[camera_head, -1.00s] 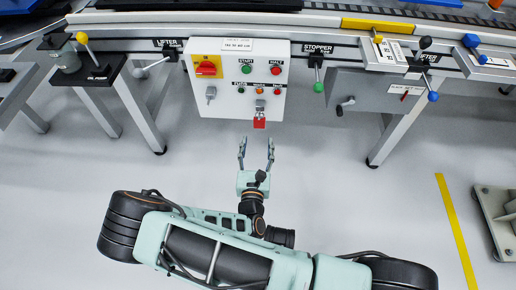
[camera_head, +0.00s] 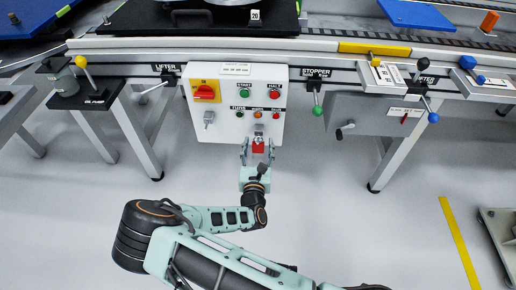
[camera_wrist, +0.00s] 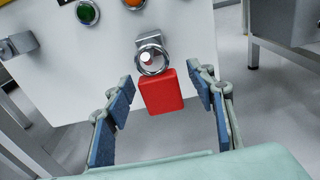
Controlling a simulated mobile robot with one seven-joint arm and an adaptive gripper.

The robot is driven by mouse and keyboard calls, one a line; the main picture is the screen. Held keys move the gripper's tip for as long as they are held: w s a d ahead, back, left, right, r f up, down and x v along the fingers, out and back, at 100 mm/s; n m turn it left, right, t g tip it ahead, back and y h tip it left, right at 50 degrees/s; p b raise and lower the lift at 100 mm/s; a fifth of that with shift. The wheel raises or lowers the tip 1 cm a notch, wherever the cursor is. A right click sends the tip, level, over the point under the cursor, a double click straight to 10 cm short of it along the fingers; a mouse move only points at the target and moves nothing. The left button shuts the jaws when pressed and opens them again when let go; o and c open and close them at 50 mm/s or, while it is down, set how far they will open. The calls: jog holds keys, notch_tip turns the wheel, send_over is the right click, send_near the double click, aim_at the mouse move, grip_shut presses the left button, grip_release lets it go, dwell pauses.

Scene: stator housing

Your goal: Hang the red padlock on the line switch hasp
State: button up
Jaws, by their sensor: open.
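The red padlock (camera_head: 258,147) hangs at the lower right of the white control box (camera_head: 222,122). In the wrist view the padlock (camera_wrist: 161,92) has its shackle (camera_wrist: 151,59) up at a small metal bracket (camera_wrist: 148,40) on the box face. My gripper (camera_head: 258,152) is at the padlock, and its two fingers (camera_wrist: 166,95) stand open on either side of the red body, with gaps on both sides. The red line switch (camera_head: 205,92) on its yellow plate is at the box's upper left. A metal hasp (camera_head: 209,117) sits below it, with nothing hanging on it.
Green, orange and red buttons (camera_head: 259,115) sit just above the padlock. The stopper lever with a green knob (camera_head: 317,110) is right of the box. A table leg (camera_head: 137,140) stands to the left. The floor below the box is clear.

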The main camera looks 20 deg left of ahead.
aim_at(258, 146)
jog(key=c, duration=1.3)
jog(key=shift+s+r+p, duration=0.2)
jog(key=shift+r+p, duration=0.4)
jog(key=shift+p, duration=0.3)
jog(key=shift+s+d, duration=0.1)
jog(key=shift+s, duration=0.05)
jog(key=shift+p+v, duration=1.05)
jog(key=shift+v, duration=0.5)
